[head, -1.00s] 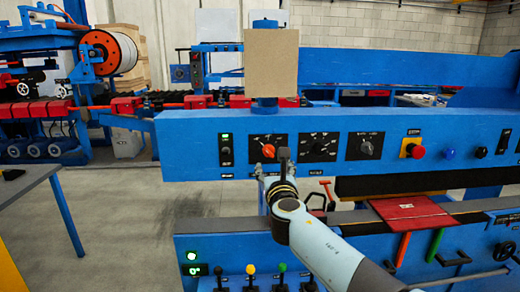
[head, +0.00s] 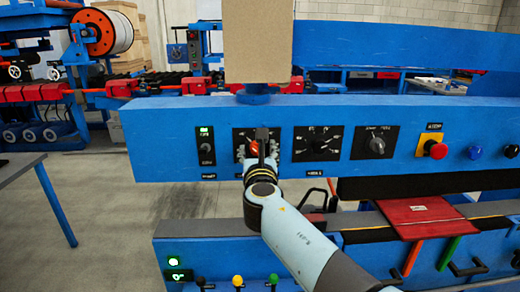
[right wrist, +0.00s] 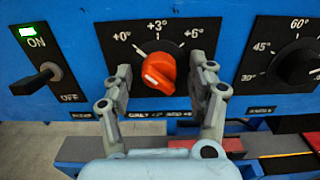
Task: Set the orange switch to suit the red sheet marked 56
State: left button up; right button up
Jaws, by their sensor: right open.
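The orange switch (right wrist: 158,72) is a round knob on a black plate marked +0°, +3° and +6°. A pale mark shows on its lower left side; I cannot tell which setting it marks. My right gripper (right wrist: 163,68) is open, with one finger on each side of the switch; contact cannot be made out. In the head view the right gripper (head: 263,145) partly covers the switch (head: 248,148). Small print under the dial names grey and red, partly hidden by the fingers. The red sheet (head: 418,212) lies on the machine bed at right; its label is unreadable. My left gripper is out of view.
Left of the dial is an ON/OFF toggle (right wrist: 38,80) with a lit green lamp. Right of it is a black angle knob (right wrist: 300,66). Farther right are a red stop button (head: 437,150) and a blue button (head: 475,153). A brown board (head: 257,42) stands above the panel.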

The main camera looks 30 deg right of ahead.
jog(key=shift+s+a, duration=0.1)
jog(key=shift+c, duration=1)
jog(key=c, duration=0.9)
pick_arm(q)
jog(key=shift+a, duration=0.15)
pick_arm(e)
jog(key=shift+c, duration=0.2)
